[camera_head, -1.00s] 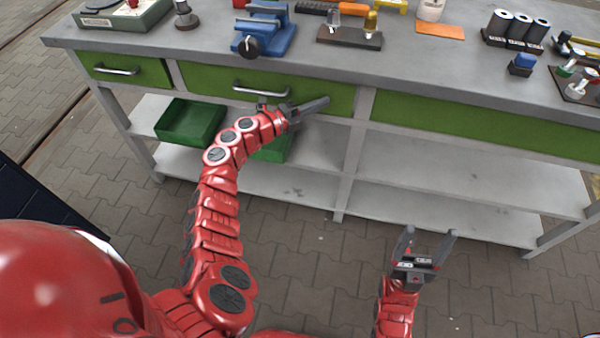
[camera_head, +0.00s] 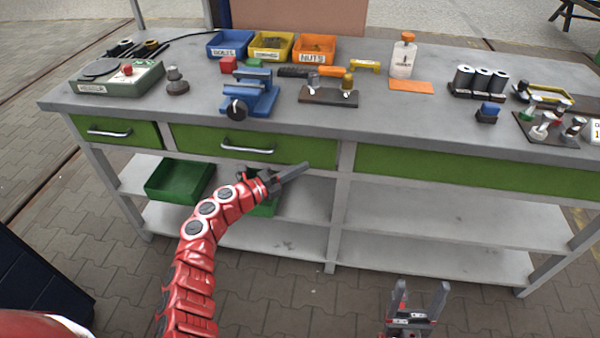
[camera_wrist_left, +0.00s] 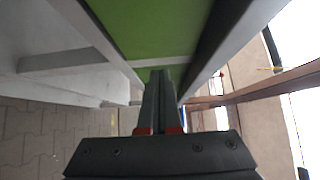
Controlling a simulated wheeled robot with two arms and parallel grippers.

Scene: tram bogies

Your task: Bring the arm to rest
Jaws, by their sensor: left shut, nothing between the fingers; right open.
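My left arm, red and segmented, reaches up from the bottom left in the head view. Its left gripper (camera_head: 290,174) is shut and empty, in front of the bench just below the green drawer fronts. In the left wrist view the left gripper's fingers (camera_wrist_left: 158,88) lie together and point toward a green panel. My right gripper (camera_head: 421,292) is open and empty at the bottom right, fingers pointing up, over the paved floor in front of the bench.
The grey workbench (camera_head: 420,122) has green drawers with handles and lower shelves (camera_head: 430,245). A green bin (camera_head: 180,181) stands on the upper shelf. A blue vise (camera_head: 250,93), parts bins and a bottle (camera_head: 403,58) stand on top. Paved floor is clear in front.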

